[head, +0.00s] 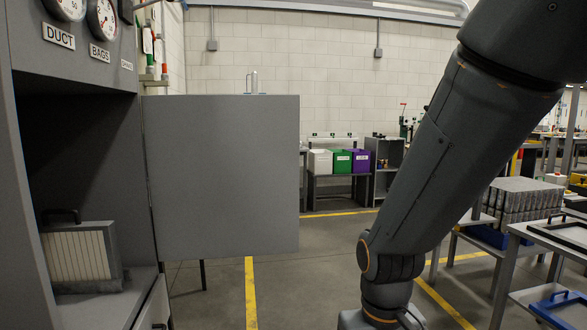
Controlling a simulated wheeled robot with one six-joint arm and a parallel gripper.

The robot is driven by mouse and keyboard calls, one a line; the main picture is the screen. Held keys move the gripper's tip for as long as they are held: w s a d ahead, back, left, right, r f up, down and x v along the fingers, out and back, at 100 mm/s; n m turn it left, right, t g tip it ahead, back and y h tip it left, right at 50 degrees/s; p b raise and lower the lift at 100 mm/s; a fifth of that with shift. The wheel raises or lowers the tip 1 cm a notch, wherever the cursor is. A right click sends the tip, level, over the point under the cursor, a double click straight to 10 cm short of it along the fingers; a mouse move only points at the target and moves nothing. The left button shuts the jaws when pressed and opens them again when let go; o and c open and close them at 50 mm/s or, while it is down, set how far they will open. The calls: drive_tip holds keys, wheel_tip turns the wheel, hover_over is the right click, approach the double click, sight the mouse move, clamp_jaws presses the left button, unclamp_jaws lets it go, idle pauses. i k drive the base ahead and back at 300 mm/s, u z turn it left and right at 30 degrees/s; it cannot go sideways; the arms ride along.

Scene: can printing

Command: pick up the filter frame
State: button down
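A pleated filter frame (80,256) with a grey rim and pale pleats stands upright on the floor of an open grey cabinet at the left of the head view. A dark handle sits on its top edge. It leans or sits slightly angled beside the cabinet's left wall. My arm reaches down through the right half of the view, well to the right of the filter frame. My gripper is below the bottom edge of the picture and does not show.
The grey cabinet door (225,178) stands open to the right of the opening. A table (511,262) with a blue-handled item (560,306) is at right. Stacked grey filters (520,199) stand behind it. White, green and purple bins (342,161) are far back. Floor between is clear.

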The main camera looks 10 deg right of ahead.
sight(78, 251)
drive_tip(key=z, duration=0.5)
drive_tip(key=i, duration=4.9)
drive_tip(key=u, duration=4.45)
drive_tip(key=i, duration=0.55)
drive_tip(key=u, duration=0.15)
